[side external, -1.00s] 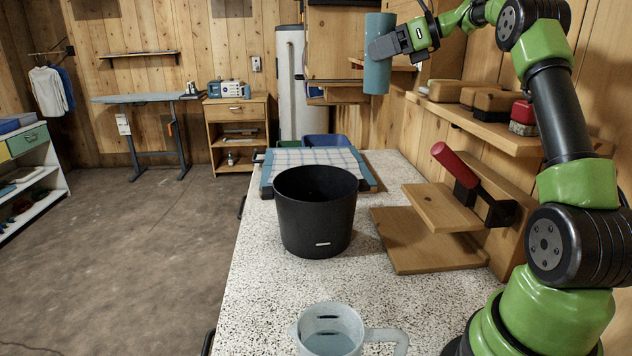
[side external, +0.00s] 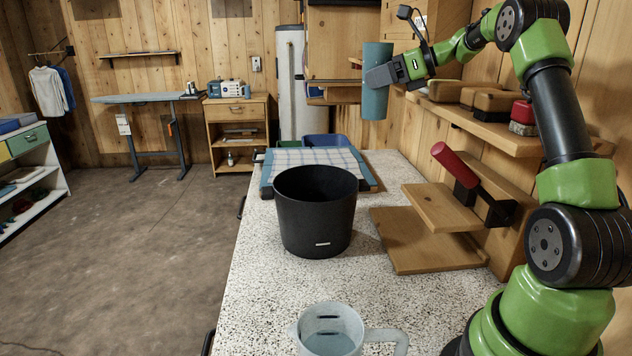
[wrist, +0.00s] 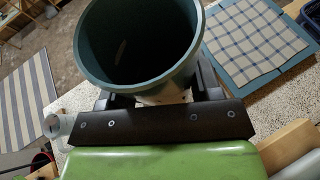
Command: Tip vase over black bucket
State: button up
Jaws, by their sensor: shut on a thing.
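The vase (side external: 376,82) is a tall teal cylinder, held upright in the air toward the back of the counter. My gripper (side external: 380,75) is shut on its side. In the wrist view the vase's open mouth (wrist: 196,22) faces the camera, its inside dark; I cannot tell what it holds. The black bucket (side external: 316,215) stands upright on the speckled counter, its mouth open upward. The vase is above the bucket's height, farther back and to its right, apart from it. The bucket's floor is hidden.
A clear measuring jug (side external: 332,330) stands at the counter's near end. A wooden stand with a red-handled tool (side external: 455,165) is right of the bucket. A checked cloth on a blue board (side external: 315,160) lies behind it. A wall shelf (side external: 500,130) with boxes is close under my arm.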

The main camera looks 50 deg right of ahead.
jog(key=a+f+n+g+h, duration=0.1)
jog(key=f+h, duration=0.1)
jog(key=f, duration=0.2)
jog(key=w+a+f+n+g+h, duration=0.1)
jog(key=f+g+h, duration=0.1)
jog(key=f, duration=0.2)
jog(key=w+a+f+n+g+h, duration=0.1)
jog(key=f+g, duration=0.1)
jog(key=f, duration=0.3)
jog(key=shift+h, duration=0.4)
notch_tip(320, 180, down, 2)
jog(key=shift+s+d+f+n+g+h, duration=0.1)
jog(key=shift+n+g+h, duration=0.35)
jog(key=shift+h, duration=0.25)
jog(key=shift+f+n+g+h, duration=0.25)
jog(key=shift+g+h, duration=0.2)
jog(key=shift+h, duration=0.15)
jog(key=shift+f+n+g+h, duration=0.1)
jog(key=shift+n+g+h, duration=0.1)
jog(key=shift+g+h, duration=0.3)
jog(key=shift+w+a+r+n+g+h, duration=0.3)
jog(key=shift+w+a+r+h, duration=0.25)
jog(key=shift+a+h, duration=0.25)
jog(key=shift+a+f+g+h, duration=0.15)
jog(key=shift+f+g+h, duration=0.15)
jog(key=shift+h, duration=0.3)
jog(key=shift+r+n+b, duration=0.15)
jog(key=shift+n+b, duration=0.15)
